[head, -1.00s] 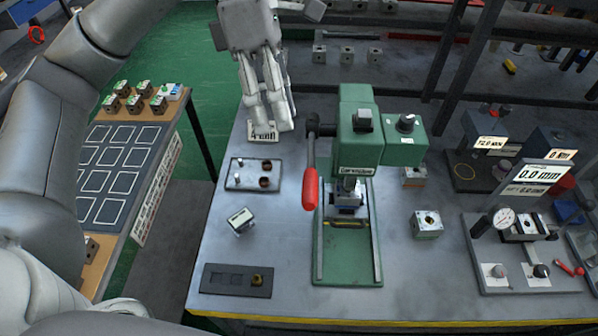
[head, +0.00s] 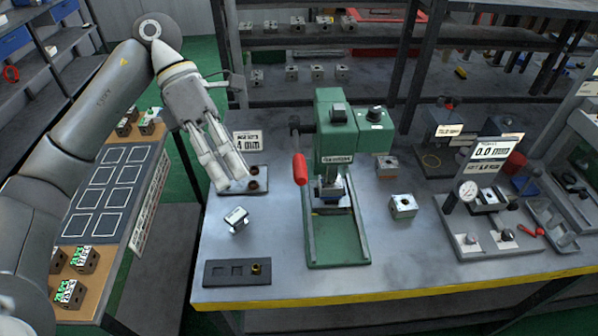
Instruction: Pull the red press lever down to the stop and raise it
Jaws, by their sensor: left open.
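The red press lever (head: 300,169) hangs down on the left side of the green press (head: 336,130), its red grip at the lower end. A metal block sits under the press ram (head: 328,188). My left gripper (head: 233,186) is open and empty, fingers pointing down over the small dark tray with round pieces (head: 257,178). It is left of the lever and apart from it. My right gripper is not in view.
A small white-faced device (head: 236,219) and a black slotted tray (head: 237,272) lie on the bench front left. A metal block (head: 403,206) and a dial gauge station (head: 468,192) stand to the right. A side table (head: 141,223) is at left.

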